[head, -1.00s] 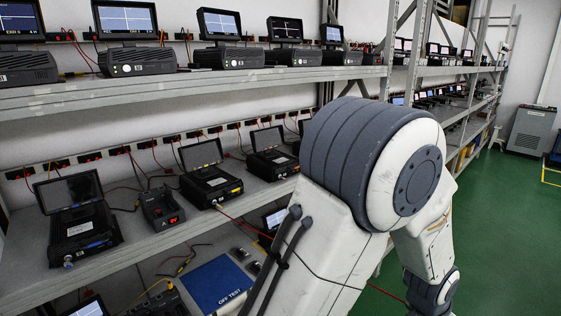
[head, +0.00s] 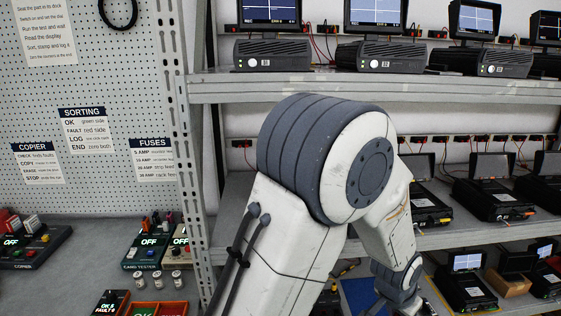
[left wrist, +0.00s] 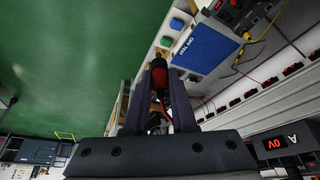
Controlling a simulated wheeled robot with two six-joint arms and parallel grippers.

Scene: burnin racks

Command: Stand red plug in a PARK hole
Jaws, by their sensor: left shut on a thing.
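In the left wrist view, the red plug (left wrist: 159,78) is a red cylinder with a dark, brassy end. My left gripper (left wrist: 158,88) is shut on it, with one dark finger on each side. The plug's end points toward the top of the picture, near the shelf edge and a blue OFF TEST mat (left wrist: 206,47). In the head view my left arm fills the middle and its wrist is low at the right; the plug cannot be made out there. I cannot make out a PARK hole in either view. My right gripper is not in view.
A grey upright post (head: 188,140) stands left of my arm. Black testers with screens (head: 492,197) line the shelf on the right. A card tester (head: 147,250) and copier (head: 32,245) sit at left. Green floor (left wrist: 75,60) is open in the wrist view.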

